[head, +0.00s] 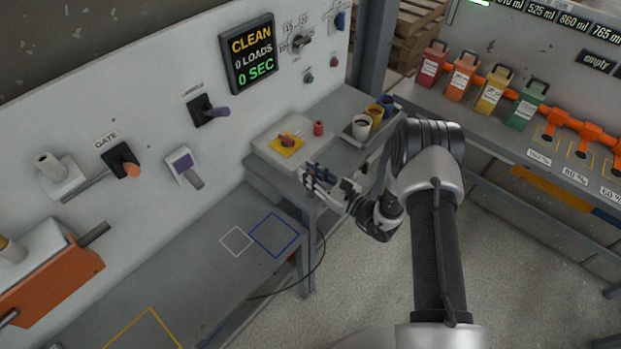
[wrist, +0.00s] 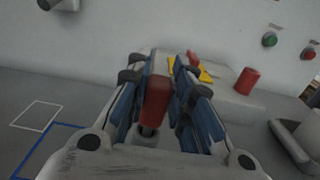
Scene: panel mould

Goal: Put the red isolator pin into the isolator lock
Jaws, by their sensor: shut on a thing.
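My gripper (head: 318,181) is shut on the red isolator pin (wrist: 156,98), which sits between the blue-padded fingers in the wrist view. The pin does not show clearly in the head view. The gripper is in front of a pale grey box (head: 268,152) on the bench. The box carries a yellow plate (head: 277,148) with a red rotary handle (head: 287,139), and a short red cylinder (head: 318,128) at its right. In the wrist view the fingers partly hide the yellow plate (wrist: 204,76); the red cylinder (wrist: 246,80) is clear. I cannot tell exactly where the lock's opening is.
Several cups (head: 361,127) stand right of the box. The lower bench has white (head: 236,240) and blue (head: 274,235) outlined squares, both empty. The wall panel holds levers and a display (head: 248,52). Coloured canisters (head: 492,90) stand on the right-hand bench.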

